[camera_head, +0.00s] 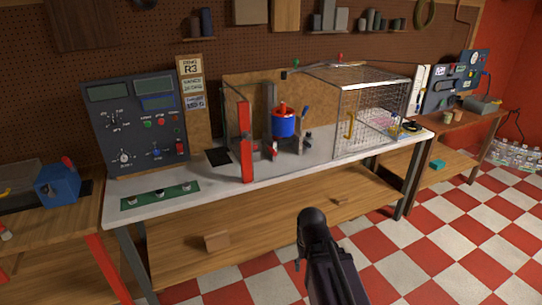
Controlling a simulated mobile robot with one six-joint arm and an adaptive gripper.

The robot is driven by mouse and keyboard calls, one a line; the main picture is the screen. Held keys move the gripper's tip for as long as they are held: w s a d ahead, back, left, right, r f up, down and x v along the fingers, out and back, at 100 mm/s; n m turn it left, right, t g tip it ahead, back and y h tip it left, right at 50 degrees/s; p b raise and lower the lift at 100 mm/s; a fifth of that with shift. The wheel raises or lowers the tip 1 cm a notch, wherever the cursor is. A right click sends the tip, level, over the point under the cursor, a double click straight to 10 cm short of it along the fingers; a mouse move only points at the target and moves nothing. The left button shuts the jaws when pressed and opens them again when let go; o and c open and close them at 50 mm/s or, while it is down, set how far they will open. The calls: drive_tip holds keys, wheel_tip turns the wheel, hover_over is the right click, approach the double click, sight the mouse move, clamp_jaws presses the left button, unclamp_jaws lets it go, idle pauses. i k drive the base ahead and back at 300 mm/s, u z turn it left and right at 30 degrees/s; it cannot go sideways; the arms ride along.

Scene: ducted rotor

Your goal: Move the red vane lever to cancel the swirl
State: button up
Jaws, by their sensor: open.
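A blue ducted rotor housing (283,126) with a red top (283,107) stands on the white-topped bench, near its middle. A small red part (273,149) sits low at its front left; I cannot tell whether this is the vane lever. A tall red-edged panel (246,142) stands upright to the left of the rotor. A slim lever-like post (304,118) stands just right of the housing. My dark arm rises from the bottom edge, in front of the bench and apart from the rotor. No gripper fingers can be made out.
A control panel (135,120) with displays and knobs stands at the bench's left. A green strip with knobs (159,195) lies before it. A wire cage (372,115) with a yellow handle stands right of the rotor. The bench's front edge (300,176) is mostly clear.

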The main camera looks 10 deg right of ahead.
sight(272, 150)
drive_tip(key=z, duration=0.05)
drive_tip(key=i, duration=1)
drive_tip(key=u, duration=0.05)
